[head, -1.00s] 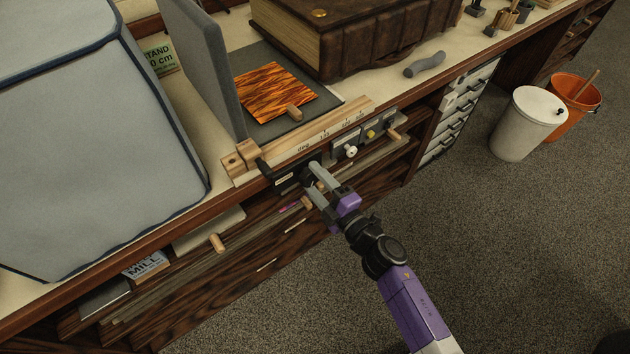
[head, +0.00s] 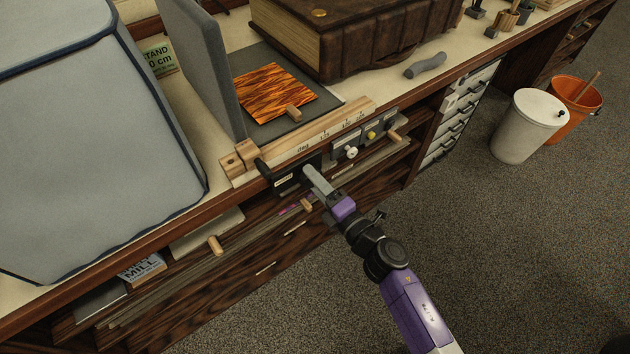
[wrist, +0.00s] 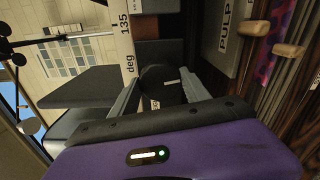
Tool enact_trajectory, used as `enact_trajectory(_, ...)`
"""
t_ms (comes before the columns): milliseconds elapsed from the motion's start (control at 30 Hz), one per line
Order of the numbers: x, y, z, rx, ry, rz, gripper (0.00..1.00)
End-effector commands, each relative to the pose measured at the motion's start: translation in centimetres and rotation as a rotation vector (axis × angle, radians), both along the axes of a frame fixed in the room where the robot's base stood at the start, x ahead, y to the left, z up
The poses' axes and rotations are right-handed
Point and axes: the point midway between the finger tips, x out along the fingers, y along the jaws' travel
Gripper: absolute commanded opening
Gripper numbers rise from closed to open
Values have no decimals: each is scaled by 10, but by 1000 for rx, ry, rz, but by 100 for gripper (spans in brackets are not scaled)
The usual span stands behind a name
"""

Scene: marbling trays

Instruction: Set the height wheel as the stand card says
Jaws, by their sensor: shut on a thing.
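The green stand card (head: 158,57) stands at the back left of the bench. Its lettering reads "STAND" and "0 cm", with the left part hidden behind the big grey padded block. A black panel (head: 283,181) with a small label is on the bench front, below the left end of the wooden scale. My gripper (head: 310,172) is at this panel, its jaws closed on a black round wheel. In the wrist view the wheel (wrist: 156,78) sits between the two fingers, with a white mark on its right side. In the head view the fingers hide the wheel.
The wooden scale (head: 318,138) reads "deg" with several numbers. Right of the panel are a white knob (head: 351,152) and a yellow knob (head: 371,134). Wooden handles stick out below. The grey padded block (head: 90,150) fills the left. The floor right of my arm is clear.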

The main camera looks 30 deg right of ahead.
Motion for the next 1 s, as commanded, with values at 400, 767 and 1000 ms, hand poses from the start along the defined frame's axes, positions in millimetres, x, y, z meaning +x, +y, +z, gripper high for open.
enact_trajectory(400,-1,1,-1,1,1,2,76)
enact_trajectory(767,-6,-1,-1,1,2,1,76)
enact_trajectory(1000,-40,-7,-2,1,2,2,76)
